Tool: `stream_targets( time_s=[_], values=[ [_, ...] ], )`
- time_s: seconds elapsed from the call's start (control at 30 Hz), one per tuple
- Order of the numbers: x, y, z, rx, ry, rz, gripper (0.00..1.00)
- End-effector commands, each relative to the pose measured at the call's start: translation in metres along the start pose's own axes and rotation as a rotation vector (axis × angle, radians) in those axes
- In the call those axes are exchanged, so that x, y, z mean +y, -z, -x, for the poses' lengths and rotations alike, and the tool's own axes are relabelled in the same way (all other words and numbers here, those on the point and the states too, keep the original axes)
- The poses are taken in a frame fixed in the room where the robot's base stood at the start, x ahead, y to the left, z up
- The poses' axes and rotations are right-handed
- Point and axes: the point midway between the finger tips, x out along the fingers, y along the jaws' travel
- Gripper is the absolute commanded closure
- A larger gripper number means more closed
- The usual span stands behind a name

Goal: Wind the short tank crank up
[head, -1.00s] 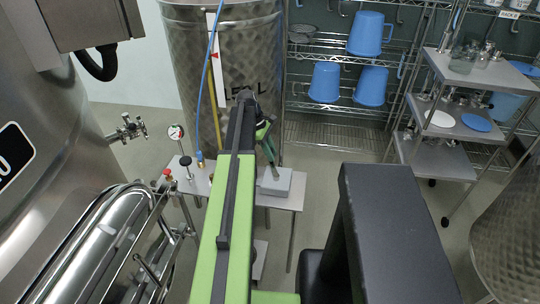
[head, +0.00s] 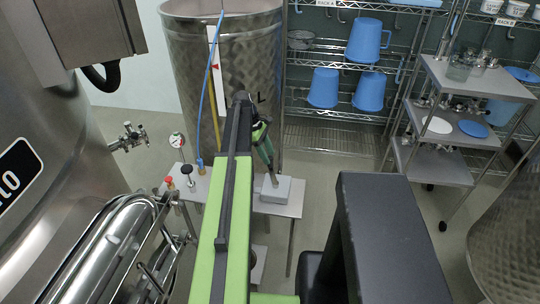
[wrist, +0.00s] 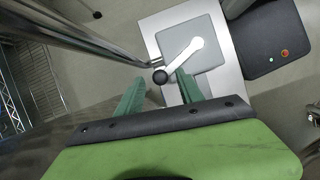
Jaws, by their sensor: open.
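The crank is a white arm with a black knob (wrist: 160,77), on a grey square box (wrist: 208,53) in the wrist view. The box sits on a pale metal plate. In the head view the grey box (head: 284,190) stands on the right part of a small steel table (head: 291,208). My gripper (wrist: 161,79) is open, its two green fingers on either side of the knob as seen from the wrist. I cannot tell whether the fingers are level with the knob or above it. In the head view my gripper (head: 268,158) is above the box, partly hidden by my arm.
A dimpled steel tank (head: 255,60) stands behind the table, with a blue hose (head: 201,110) and a gauge (head: 177,140) at left. A large steel vat (head: 60,150) is close on the left. A wheeled cart (head: 430,165) and wire shelving are at right. Floor between is clear.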

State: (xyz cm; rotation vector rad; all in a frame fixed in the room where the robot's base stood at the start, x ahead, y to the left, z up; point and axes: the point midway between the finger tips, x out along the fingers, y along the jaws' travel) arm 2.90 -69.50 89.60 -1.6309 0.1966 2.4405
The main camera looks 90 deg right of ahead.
Motion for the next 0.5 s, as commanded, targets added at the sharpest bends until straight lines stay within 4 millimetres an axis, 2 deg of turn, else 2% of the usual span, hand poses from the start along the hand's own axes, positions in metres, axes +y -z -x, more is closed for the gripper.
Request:
stream_targets(
  time_s=[0.03,0.1,0.4,0.5],
  values=[
    [0.001,-0.004,0.023,0.0,0.0,0.001,0.56],
    [0.001,-0.004,0.041,0.0,-0.001,0.001,0.56],
    [0.001,-0.004,0.116,0.001,-0.001,0.0,0.56],
    [0.001,-0.003,0.133,0.001,-0.001,0.0,0.56]
  ],
)
